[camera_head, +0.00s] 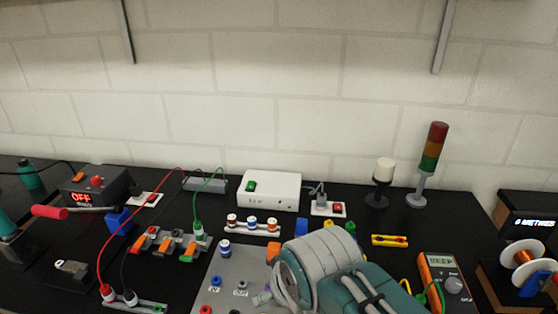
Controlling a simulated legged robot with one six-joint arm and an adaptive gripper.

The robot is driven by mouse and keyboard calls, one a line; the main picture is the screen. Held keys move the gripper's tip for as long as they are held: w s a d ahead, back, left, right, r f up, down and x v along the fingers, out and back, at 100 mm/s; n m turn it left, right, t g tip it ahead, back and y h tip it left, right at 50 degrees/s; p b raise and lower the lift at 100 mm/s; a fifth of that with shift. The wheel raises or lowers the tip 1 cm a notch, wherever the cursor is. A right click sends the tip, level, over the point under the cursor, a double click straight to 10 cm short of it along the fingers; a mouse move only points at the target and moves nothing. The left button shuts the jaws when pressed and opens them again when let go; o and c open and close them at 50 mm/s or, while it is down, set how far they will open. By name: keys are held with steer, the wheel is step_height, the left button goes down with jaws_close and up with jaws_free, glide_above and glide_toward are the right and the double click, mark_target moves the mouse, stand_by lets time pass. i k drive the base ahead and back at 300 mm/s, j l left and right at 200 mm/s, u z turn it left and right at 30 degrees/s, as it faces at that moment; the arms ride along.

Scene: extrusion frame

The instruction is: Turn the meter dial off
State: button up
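The meter (425,268) is an orange and grey multimeter at the lower right of the head view. Its display reads "BEEP". Its round grey dial (453,285) sits below and right of the display; I cannot make out its pointer. Green and yellow leads show at the meter's left side. My teal and grey arm fills the lower middle of the view, left of the meter, and hides part of the bench. My gripper's fingers do not show.
A signal tower (430,160) and a white-topped lamp (383,175) stand behind the meter. A yellow level (389,240) lies between. A wire spool (528,268) is to the right. A white supply box (270,191) and a terminal panel (222,277) are further left.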

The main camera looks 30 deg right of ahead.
mark_target(452, 285)
steer(key=j+z, duration=0.15)
steer(key=z, duration=0.25)
steer(key=k+j+z, duration=0.1)
steer(key=z, duration=0.35)
steer(key=k+z, duration=0.1)
steer(key=z, duration=0.3)
steer(key=i+l+z, duration=0.1)
steer(key=z, duration=0.75)
